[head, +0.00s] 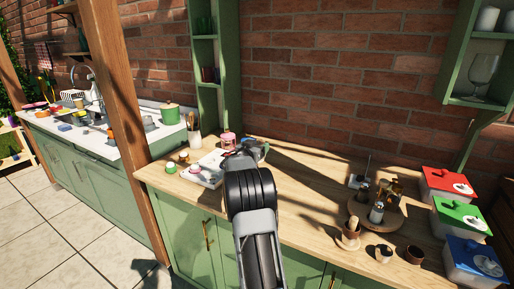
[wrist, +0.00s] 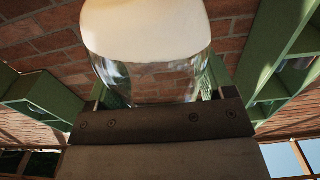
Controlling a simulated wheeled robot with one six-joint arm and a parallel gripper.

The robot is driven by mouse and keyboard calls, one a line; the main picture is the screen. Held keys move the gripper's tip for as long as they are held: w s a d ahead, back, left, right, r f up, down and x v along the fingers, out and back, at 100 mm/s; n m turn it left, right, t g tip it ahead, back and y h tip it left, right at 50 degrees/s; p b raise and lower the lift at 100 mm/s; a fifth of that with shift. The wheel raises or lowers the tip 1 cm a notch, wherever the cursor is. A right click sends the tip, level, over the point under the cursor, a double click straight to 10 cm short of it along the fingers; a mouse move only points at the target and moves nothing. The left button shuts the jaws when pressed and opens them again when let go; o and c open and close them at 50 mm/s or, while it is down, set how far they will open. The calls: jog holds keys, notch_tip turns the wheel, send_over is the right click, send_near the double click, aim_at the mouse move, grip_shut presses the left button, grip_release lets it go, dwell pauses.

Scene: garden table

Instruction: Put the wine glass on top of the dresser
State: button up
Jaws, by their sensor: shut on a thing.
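A clear wine glass (head: 484,70) stands upright on the green wall shelf (head: 478,101) at the upper right of the head view, far from my gripper. My gripper (head: 240,148) is over the back left of the wooden counter, seen from behind, with its fingers mostly hidden by my arm. In the wrist view my gripper (wrist: 160,118) is shut on a clear glass vessel with a cream part (wrist: 145,28); I cannot tell exactly what it is. The green cabinet (head: 190,225) with the wooden top may be the dresser.
A pink-lidded jar (head: 228,139) shows beside my gripper. A white tray (head: 203,173) lies to its left. A round wooden stand (head: 378,220) with small bottles, several cups, and red, green and blue lidded boxes (head: 460,219) crowd the right. The middle counter (head: 305,190) is clear.

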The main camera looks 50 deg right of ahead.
jog(key=o, duration=1.3)
jog(key=shift+r+p, duration=0.2)
jog(key=shift+p, duration=0.15)
jog(key=shift+a+f, duration=0.15)
jog(key=shift+a, duration=0.25)
jog(key=s+a+f+n+y+b, duration=0.1)
jog(key=s+a+f+n+y, duration=0.2)
jog(key=a, duration=1.2)
jog(key=s+a+f+n+g+y, duration=0.1)
jog(key=s+a+f+n+y, duration=0.3)
jog(key=s+a, duration=0.9)
jog(key=s+a+f+n+g+y+b, duration=0.1)
jog(key=s+a+f+n+y, duration=0.2)
jog(key=a, duration=1.4)
jog(key=shift+s+a+f+n+y+b, duration=0.1)
jog(key=shift+s+f+n+y+b, duration=0.05)
jog(key=shift+s+n+y, duration=1.45)
jog(key=shift+s+a+f+n+y+b, duration=0.15)
jog(key=shift+s+n+y, duration=0.8)
jog(key=shift+y, duration=1.15)
